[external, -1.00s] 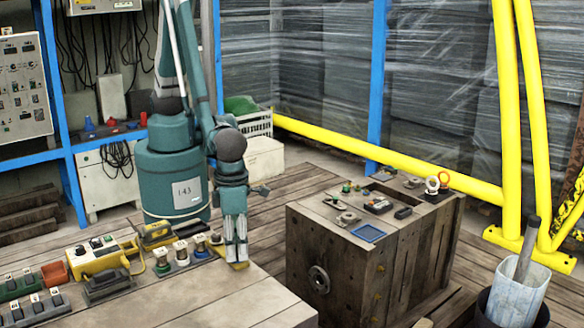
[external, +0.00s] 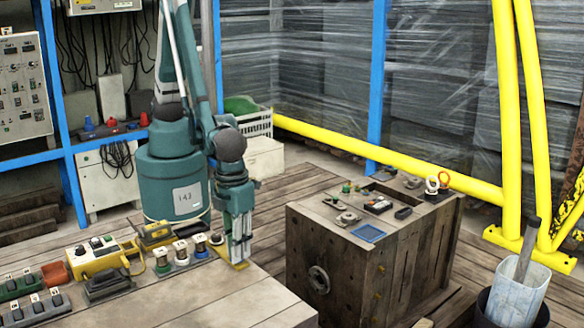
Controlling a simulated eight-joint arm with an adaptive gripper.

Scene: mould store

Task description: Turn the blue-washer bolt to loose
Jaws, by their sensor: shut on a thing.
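My gripper (external: 239,258) points down just right of this row, apart from the blue-based post. It is shut, with a small flat yellow piece (external: 239,266) at its fingertips, low by the bench's back right edge. The fingers hide part of the piece, and I cannot tell whether it touches the bench.
A yellow control box (external: 95,258) and switch blocks stand left. Bare bench top (external: 215,295) lies in front. A wooden crate (external: 335,255) with small parts on top stands right, across a gap.

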